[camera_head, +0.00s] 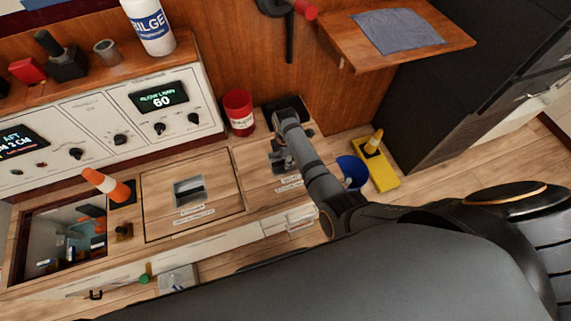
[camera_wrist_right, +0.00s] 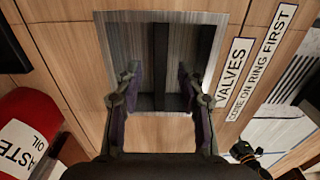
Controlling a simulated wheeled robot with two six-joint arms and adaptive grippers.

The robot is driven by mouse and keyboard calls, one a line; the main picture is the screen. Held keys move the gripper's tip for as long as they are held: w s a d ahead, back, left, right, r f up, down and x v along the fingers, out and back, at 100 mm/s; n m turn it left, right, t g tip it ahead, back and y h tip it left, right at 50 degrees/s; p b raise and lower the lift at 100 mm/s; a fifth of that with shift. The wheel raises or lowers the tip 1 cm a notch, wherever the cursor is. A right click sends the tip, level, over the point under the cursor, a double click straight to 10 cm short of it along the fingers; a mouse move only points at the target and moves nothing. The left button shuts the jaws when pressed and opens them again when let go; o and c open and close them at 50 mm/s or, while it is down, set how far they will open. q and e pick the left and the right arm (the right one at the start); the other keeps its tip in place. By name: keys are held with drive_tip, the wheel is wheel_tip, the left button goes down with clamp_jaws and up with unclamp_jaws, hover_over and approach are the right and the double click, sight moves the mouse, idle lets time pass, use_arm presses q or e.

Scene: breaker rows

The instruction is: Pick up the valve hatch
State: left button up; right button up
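The valve hatch (camera_head: 258,196) is a wooden floor panel right of another hatch, partly hidden by my right arm in the head view. In the right wrist view its wood (camera_wrist_right: 165,130) surrounds a brushed-metal recess (camera_wrist_right: 125,40) with a dark upright handle bar (camera_wrist_right: 161,50). A label beside it reads "VALVES, CONE ON RING FIRST". My right gripper (camera_wrist_right: 158,82) is open over the recess, one finger on each side of the bar. Contact cannot be told. In the head view the right gripper (camera_head: 280,158) is small and partly hidden. My left gripper is not in view.
A neighbouring closed hatch (camera_head: 220,170) lies left. Further left is an open floor bay (camera_head: 35,225), with an orange cone (camera_head: 106,185) at its edge. A red waste oil can (camera_head: 239,112), a blue bucket (camera_head: 352,171) and a yellow base (camera_head: 382,175) stand near my arm.

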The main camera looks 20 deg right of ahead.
drive_tip(key=shift+c, duration=0.4)
clamp_jaws()
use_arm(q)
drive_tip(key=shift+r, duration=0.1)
use_arm(e)
drive_tip(key=shift+w, duration=0.1)
drive_tip(key=shift+r+p, duration=0.2)
drive_tip(key=shift+p, duration=0.1)
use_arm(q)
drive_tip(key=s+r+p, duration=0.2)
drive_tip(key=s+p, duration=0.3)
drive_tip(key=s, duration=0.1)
use_arm(e)
wheel_tip(320, 180, up, 4)
drive_tip(key=shift+r, duration=0.1)
use_arm(q)
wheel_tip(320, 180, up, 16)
drive_tip(key=p, duration=1.4)
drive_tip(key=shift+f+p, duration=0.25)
drive_tip(key=shift+p, duration=0.15)
use_arm(e)
wheel_tip(320, 180, up, 13)
drive_tip(key=shift+r, duration=0.2)
